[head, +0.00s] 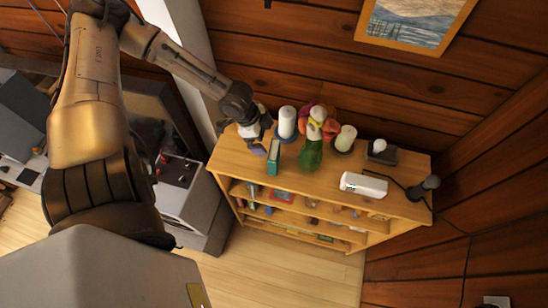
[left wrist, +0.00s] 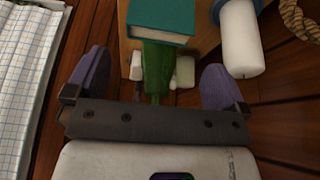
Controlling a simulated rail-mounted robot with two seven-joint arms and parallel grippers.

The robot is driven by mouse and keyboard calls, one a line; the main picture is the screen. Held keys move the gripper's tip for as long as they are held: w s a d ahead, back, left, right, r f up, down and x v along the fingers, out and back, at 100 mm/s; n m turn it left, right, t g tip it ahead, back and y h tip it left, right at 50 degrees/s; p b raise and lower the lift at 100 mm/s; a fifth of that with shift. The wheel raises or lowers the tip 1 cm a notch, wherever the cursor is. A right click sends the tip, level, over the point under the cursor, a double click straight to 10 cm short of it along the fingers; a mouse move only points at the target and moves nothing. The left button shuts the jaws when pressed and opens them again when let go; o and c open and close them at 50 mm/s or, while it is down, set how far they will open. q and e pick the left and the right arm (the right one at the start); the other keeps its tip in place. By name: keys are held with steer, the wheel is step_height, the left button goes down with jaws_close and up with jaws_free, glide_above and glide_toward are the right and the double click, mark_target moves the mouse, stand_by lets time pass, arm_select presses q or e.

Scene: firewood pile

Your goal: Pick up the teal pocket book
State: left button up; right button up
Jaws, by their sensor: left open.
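The teal pocket book (head: 273,160) stands upright near the left end of the wooden shelf's top (head: 228,155). In the left wrist view the book (left wrist: 162,15) shows at top centre, its teal cover and pale page edge visible. My left gripper (head: 263,138) is just behind and left of the book in the head view. Its purple fingers (left wrist: 156,75) are spread apart in the left wrist view, with the book beyond their tips and nothing held between them. My right gripper is not in view.
Close to the book are a white candle (head: 287,121) on a blue base and a green vase (head: 311,154) with flowers. Further right are another candle (head: 345,137), a dark box (head: 383,153), a white device (head: 363,185) and a dark lamp-like object (head: 424,188). A plank wall stands behind.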

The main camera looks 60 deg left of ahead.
mark_target(273, 149)
arm_select(q)
steer(key=shift+x, duration=1.6)
steer(key=shift+f, duration=0.1)
steer(key=shift+p+x, duration=0.45)
steer(key=shift+x, duration=2.05)
steer(key=shift+c, duration=0.2)
steer(key=c, duration=0.9)
